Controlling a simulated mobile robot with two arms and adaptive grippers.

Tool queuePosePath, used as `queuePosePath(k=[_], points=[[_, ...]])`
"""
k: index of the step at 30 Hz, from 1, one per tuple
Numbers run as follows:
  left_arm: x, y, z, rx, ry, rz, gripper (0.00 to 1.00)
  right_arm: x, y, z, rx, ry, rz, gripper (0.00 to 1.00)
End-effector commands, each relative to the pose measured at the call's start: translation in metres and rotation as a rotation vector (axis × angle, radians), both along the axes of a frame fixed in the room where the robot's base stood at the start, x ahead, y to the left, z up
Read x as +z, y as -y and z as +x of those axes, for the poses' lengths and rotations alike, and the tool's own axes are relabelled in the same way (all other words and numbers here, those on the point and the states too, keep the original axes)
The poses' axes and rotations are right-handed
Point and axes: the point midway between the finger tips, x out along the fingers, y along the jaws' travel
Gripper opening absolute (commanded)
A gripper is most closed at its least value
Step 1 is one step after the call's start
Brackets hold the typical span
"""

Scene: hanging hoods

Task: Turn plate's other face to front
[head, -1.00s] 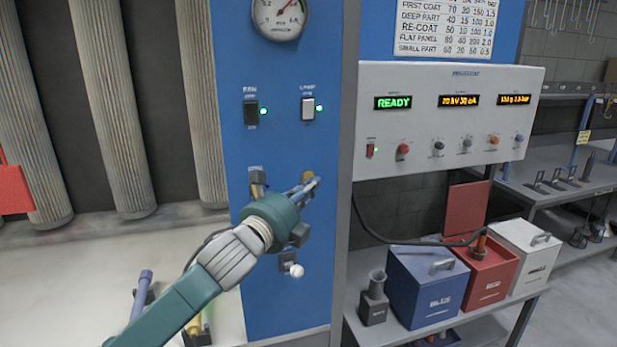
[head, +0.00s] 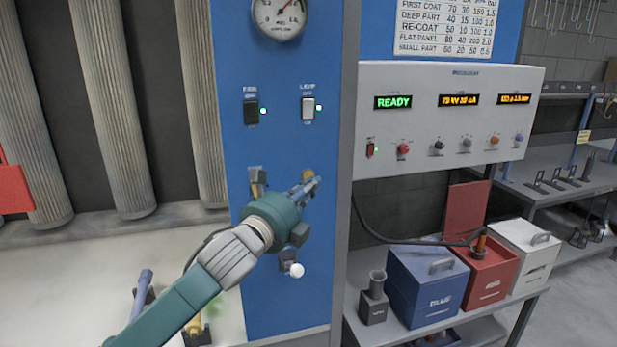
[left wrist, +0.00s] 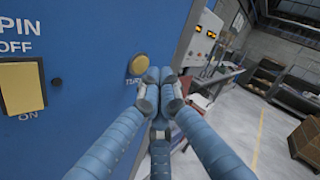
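A red plate (head: 14,189) shows at the left edge of the head view, cut off by the frame. A round yellow button (left wrist: 138,64), labelled like "TURN", is on the blue panel; it also shows in the head view (head: 308,174). My left gripper (head: 309,188) is at the panel just below this button in the head view. In the left wrist view its fingers (left wrist: 156,76) are together, empty, with tips right beside the button. I cannot tell whether they touch it. My right gripper is not in view.
A yellow SPIN rocker (left wrist: 22,88) is left of the button. A grey control box (head: 450,115) and bench with blue (head: 428,290), red (head: 488,275) and white boxes are right.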

Motion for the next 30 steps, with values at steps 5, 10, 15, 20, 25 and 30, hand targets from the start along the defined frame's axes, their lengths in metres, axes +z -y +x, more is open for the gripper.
queuePosePath(k=[5,10,15,20,25,30], points=[[0.000,0.000,0.000,0.000,0.000,0.000,0.00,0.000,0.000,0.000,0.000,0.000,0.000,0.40],[0.002,-0.002,0.005,0.001,0.000,0.002,0.00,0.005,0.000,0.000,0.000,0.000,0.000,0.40],[0.000,-0.003,0.008,0.000,0.000,0.001,0.00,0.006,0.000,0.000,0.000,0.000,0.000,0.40],[0.000,-0.003,0.008,0.000,0.000,0.000,0.00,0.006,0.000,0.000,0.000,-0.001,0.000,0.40],[0.000,-0.003,0.008,0.000,0.000,0.000,0.00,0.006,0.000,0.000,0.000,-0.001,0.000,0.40],[0.001,-0.003,0.010,0.000,0.000,0.000,0.00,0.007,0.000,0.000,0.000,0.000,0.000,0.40]])
